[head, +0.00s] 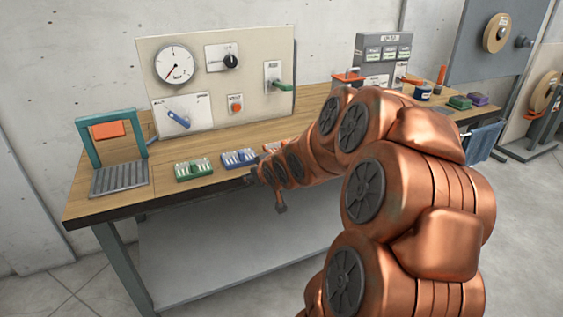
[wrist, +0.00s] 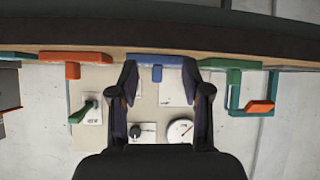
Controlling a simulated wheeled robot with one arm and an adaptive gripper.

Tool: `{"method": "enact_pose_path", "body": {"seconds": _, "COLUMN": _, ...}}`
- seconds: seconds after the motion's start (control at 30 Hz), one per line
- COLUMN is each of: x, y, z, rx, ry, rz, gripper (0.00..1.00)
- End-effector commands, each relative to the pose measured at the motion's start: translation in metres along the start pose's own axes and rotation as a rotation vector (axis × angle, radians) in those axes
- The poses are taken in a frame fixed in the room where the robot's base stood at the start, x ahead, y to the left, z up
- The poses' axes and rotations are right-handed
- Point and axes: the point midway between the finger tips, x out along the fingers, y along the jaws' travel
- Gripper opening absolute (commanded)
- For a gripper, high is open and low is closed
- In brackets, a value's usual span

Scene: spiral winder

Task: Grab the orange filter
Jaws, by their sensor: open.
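The orange filter (wrist: 75,57) is a flat orange piece with a short stem, at the left in the wrist view, beyond my left-hand finger. My gripper (wrist: 160,80) is open and empty, just off the table's front edge. In the wrist view its fingers frame the blue piece (wrist: 157,60), with the orange filter outside them. I cannot see any contact.
A teal frame (head: 83,138) with an orange block (head: 108,130) stands at the table's left end. A panel (head: 217,85) with a gauge, knob and levers stands behind. A grey unit (head: 383,55) and small coloured blocks are at the right. Floor before the table is clear at left.

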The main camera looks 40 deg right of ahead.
Motion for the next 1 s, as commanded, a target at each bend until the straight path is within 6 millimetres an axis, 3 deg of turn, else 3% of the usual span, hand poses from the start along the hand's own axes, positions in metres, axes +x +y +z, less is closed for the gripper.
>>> {"method": "enact_pose_path", "body": {"seconds": 0.03, "x": 0.018, "y": 0.020, "z": 0.009, "rx": 0.022, "ry": 0.063, "rz": 0.011, "gripper": 0.48}}
{"method": "enact_pose_path", "body": {"seconds": 0.2, "x": 0.040, "y": 0.079, "z": 0.001, "rx": 0.065, "ry": 0.303, "rz": 0.041, "gripper": 0.48}}
{"method": "enact_pose_path", "body": {"seconds": 0.43, "x": 0.036, "y": 0.136, "z": -0.003, "rx": 0.100, "ry": 0.542, "rz": 0.076, "gripper": 0.48}}
{"method": "enact_pose_path", "body": {"seconds": 0.67, "x": 0.031, "y": 0.152, "z": -0.008, "rx": 0.103, "ry": 0.622, "rz": 0.087, "gripper": 0.48}}
{"method": "enact_pose_path", "body": {"seconds": 1.0, "x": 0.051, "y": 0.153, "z": -0.022, "rx": 0.105, "ry": 0.620, "rz": 0.084, "gripper": 0.48}}
